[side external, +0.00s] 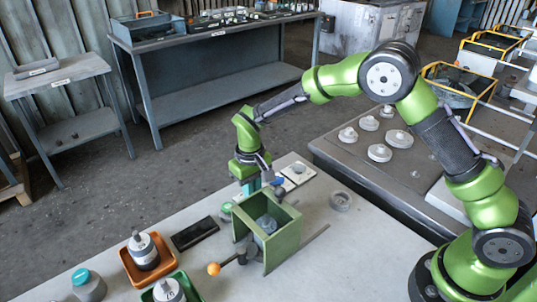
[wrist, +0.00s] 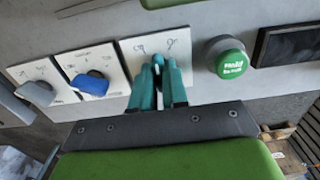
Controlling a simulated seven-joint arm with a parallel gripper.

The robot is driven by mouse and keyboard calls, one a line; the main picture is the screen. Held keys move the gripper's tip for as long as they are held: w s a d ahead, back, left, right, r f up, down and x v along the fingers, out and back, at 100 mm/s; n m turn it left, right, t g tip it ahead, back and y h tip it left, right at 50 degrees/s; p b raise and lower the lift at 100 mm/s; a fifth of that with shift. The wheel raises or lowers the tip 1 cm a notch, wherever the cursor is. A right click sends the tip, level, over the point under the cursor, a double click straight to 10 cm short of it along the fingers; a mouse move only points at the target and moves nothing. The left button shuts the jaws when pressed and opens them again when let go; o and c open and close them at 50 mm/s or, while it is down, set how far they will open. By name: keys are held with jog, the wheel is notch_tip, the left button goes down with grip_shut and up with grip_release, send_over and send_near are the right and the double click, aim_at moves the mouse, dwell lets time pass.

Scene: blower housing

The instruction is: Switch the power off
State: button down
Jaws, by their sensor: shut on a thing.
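Three pale switch plates stand in a row in the wrist view. The left plate has a grey knob (wrist: 37,93), and the middle one has a blue knob (wrist: 90,83). My gripper (wrist: 158,70), with teal fingers, is over the right plate (wrist: 180,46), shut on its knob, which the fingers mostly hide. The small marks on the plates are too blurred to read. A green push button (wrist: 231,63) sits just right of the plates. In the side view my gripper (side external: 252,188) points down at the row, behind the green blower housing (side external: 283,243).
A black tray (side external: 195,233), an orange tray (side external: 128,262) and a green tray (side external: 190,283) lie along the bench. A lever with an orange ball (side external: 214,269) sticks out beside the housing. A round grey part (side external: 340,200) lies to the right.

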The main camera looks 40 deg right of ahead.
jog(key=n, duration=0.2)
jog(key=shift+r+n, duration=0.15)
jog(key=shift+n, duration=0.15)
jog(key=n, duration=0.4)
jog(key=c, duration=1.2)
grip_release()
jog(key=shift+c, duration=0.2)
jog(key=shift+r, duration=2.9)
